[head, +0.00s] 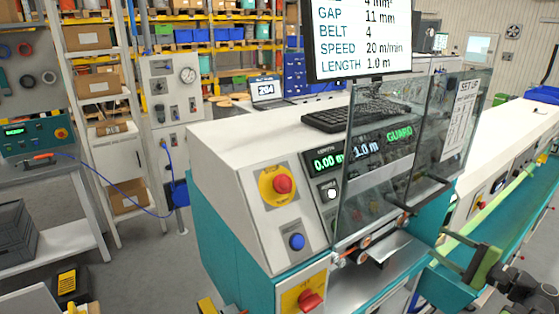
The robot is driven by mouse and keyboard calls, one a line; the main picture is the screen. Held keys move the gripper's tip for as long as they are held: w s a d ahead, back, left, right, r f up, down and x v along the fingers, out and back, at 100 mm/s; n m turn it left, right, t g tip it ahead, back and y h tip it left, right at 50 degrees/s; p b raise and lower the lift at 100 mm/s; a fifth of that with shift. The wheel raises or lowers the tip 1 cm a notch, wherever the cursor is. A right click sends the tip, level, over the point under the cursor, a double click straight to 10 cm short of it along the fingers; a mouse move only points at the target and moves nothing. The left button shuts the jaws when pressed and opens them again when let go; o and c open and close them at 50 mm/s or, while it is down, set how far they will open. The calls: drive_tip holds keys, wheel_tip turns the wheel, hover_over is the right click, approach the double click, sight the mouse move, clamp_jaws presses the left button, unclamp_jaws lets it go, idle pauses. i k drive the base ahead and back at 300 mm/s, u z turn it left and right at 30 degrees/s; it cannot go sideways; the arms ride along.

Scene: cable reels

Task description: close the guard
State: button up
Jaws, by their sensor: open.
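The guard (372,185) is a set of clear panels with dark edges, standing upright at the front of the white and teal machine (235,165). A second clear panel (437,130) stands to its right, with a white sign on it. A dark bar-like handle (428,194) sticks out near the panels' lower edge. Rollers show below the left panel. I cannot tell how far the guard is open. My gripper (441,250) is at the lower right, open and empty, below the dark handle and apart from it.
A red stop button (283,184), a blue button (297,241) and a red rotary switch (309,300) are on the machine's front. A keyboard (345,118) and a monitor (360,38) are above.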

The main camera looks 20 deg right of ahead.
sight(450, 169)
drive_tip(key=k, duration=1)
